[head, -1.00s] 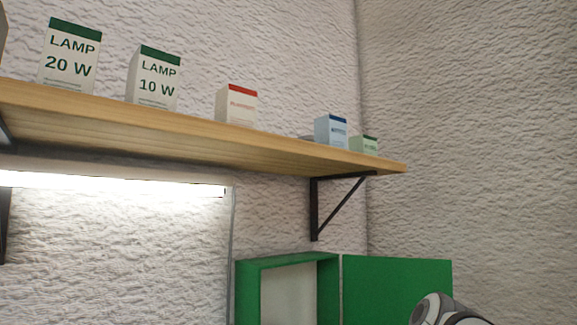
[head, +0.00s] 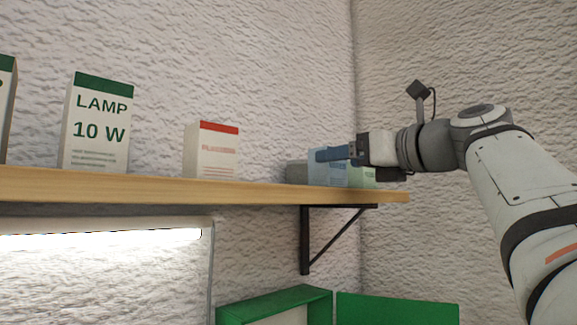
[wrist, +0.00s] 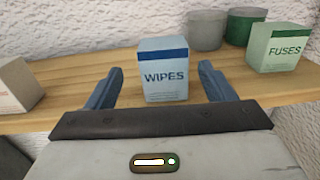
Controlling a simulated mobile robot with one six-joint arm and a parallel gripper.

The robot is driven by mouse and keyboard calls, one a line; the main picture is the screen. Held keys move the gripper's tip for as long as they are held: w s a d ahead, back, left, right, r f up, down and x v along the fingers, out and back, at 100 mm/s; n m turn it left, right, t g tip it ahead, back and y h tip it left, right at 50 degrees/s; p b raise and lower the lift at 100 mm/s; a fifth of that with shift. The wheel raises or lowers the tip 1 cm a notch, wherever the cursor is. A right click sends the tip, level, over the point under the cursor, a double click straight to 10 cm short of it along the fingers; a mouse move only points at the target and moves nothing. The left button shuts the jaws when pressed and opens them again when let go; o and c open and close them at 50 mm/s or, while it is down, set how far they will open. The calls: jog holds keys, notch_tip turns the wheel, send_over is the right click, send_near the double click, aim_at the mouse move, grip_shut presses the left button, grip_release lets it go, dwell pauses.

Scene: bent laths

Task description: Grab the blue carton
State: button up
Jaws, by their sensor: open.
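The blue carton (wrist: 164,75), light blue with a dark blue top band and the word WIPES, stands upright on the wooden shelf. In the head view the blue carton (head: 328,172) is partly covered by my gripper (head: 322,156). In the wrist view my gripper (wrist: 161,72) is open, with one blue finger on each side of the carton. A gap shows between the carton and each finger, so nothing is gripped.
A pale green FUSES carton (wrist: 278,48) stands close on the right. Grey (wrist: 207,30) and green (wrist: 244,25) round containers stand behind. A red-topped white carton (head: 212,152) and a LAMP 10 W box (head: 98,125) are farther left on the shelf (head: 150,186).

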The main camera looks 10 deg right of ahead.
aim_at(338, 162)
jog(key=p+x, duration=0.1)
jog(key=x, duration=0.4)
jog(key=shift+w+f+p, duration=0.2)
jog(key=shift+f+p, duration=0.05)
jog(key=shift+p, duration=0.1)
jog(key=shift+d, duration=0.1)
jog(key=shift+c, duration=0.6)
jog(key=c, duration=0.9)
jog(key=shift+r, duration=0.1)
jog(key=shift+c, duration=0.2)
